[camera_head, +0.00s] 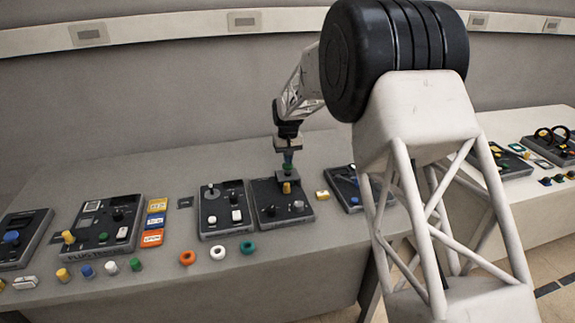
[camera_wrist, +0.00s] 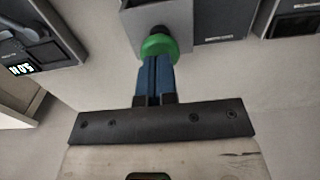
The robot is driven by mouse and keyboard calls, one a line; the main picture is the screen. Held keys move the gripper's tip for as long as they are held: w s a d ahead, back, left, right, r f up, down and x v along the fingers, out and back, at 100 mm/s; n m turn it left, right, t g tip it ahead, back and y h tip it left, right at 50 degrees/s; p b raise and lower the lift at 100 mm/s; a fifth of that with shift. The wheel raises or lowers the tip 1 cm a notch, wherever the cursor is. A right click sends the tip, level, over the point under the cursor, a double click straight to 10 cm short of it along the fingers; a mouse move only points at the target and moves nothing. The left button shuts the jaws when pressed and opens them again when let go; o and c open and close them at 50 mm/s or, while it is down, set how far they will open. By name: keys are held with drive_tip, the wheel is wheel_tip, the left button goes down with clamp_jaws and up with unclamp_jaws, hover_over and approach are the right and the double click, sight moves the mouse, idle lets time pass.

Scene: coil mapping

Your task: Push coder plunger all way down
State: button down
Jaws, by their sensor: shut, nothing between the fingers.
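The coder is a dark panel (camera_head: 268,212) on the grey table, with a raised grey housing (camera_head: 287,178) at its back. The plunger's green cap (camera_head: 288,168) sits on top of this housing. In the wrist view the round green cap (camera_wrist: 153,43) shows beside the grey housing (camera_wrist: 118,28). My gripper (camera_head: 288,160) is above the cap, pointing down, with its blue fingers together and empty. In the wrist view the blue fingertips (camera_wrist: 158,60) overlap the cap's edge. They look very close to it or touching. How far the plunger is down cannot be told.
A panel with a white switch (camera_head: 236,215) stands left of the coder, and a panel with a blue part (camera_head: 354,181) stands right.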

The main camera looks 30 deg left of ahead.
drive_tip(key=shift+f, duration=1.55)
idle(0.5)
drive_tip(key=shift+r, duration=4.3)
